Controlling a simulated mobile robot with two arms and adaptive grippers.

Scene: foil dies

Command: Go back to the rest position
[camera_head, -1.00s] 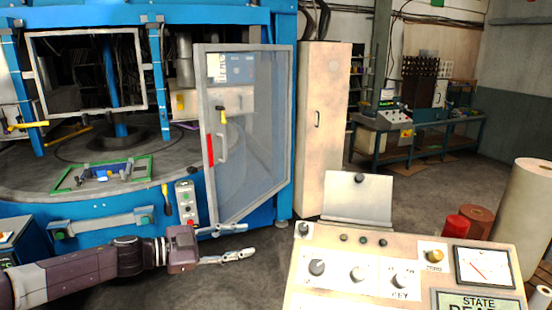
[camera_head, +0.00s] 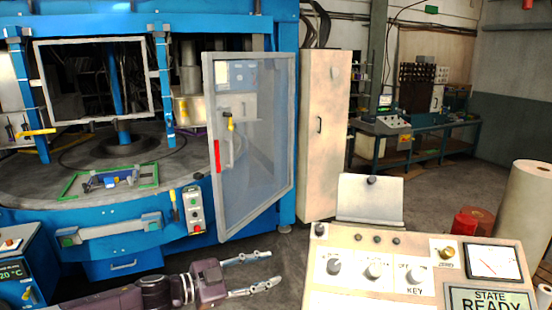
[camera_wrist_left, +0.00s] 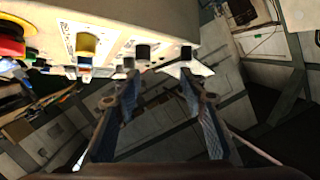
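My left gripper (camera_head: 276,270) is at the bottom of the head view, its arm coming in from the lower left. Its two fingers are spread apart and nothing is between them. The gripper is in front of the blue machine and left of the control console (camera_head: 422,264). My right gripper is not in view.
The blue machine (camera_head: 110,228) has its clear door (camera_head: 255,150) swung open. A button box (camera_head: 193,210) hangs beside the door. A tall cabinet (camera_head: 323,140), a workbench (camera_head: 425,135), a red can (camera_head: 465,223) and a large pale cylinder (camera_head: 525,215) stand further right.

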